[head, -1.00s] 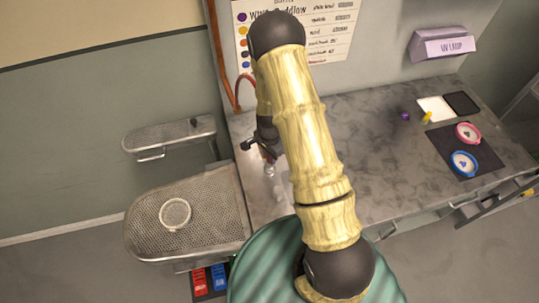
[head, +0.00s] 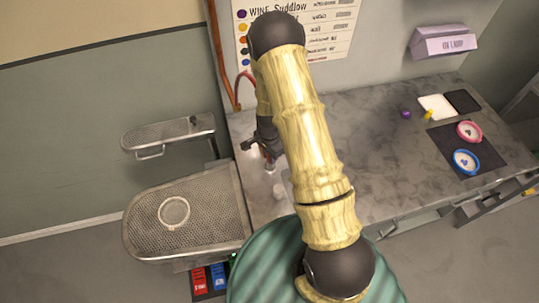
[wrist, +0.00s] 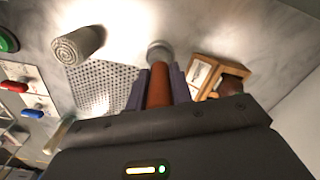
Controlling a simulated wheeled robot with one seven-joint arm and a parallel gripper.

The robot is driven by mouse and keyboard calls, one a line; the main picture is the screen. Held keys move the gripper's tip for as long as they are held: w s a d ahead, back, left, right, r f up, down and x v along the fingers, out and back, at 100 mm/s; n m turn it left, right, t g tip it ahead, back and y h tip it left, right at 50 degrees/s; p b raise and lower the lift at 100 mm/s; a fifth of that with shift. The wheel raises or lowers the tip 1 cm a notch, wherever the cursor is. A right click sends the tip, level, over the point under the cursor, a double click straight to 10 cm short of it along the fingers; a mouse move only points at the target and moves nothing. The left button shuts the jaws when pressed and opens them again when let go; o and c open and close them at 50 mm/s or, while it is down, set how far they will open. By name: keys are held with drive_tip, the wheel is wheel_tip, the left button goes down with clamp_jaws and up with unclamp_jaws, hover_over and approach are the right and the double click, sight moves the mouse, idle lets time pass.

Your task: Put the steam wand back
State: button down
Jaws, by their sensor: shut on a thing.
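My gripper (wrist: 158,92) is shut on the steam wand (wrist: 158,88), an orange-brown cylinder with a round grey head (wrist: 159,52) pointing away from the wrist. The two purple-grey fingers lie on either side of it. In the head view my gripper (head: 262,142) is low over the left end of the grey worktop, partly hidden by my arm. A reddish hose (head: 243,82) curves up behind it near the wall. I cannot make out a holder for the wand, and I cannot tell whether the wand's head touches anything.
A perforated metal board (head: 185,225) with a ring on it and a narrower one (head: 168,136) lie left of the worktop (head: 350,140). The wrist view shows a rolled grey cloth (wrist: 80,46) and a wooden box (wrist: 203,77) close to the wand. Dishes stand far right.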

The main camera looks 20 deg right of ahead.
drive_tip(key=shift+f, duration=0.2)
idle(0.3)
drive_tip(key=c, duration=0.8)
unclamp_jaws()
drive_tip(key=shift+c, duration=0.2)
drive_tip(key=shift+r, duration=0.15)
drive_tip(key=shift+r+p, duration=2.4)
drive_tip(key=shift+r, duration=1.2)
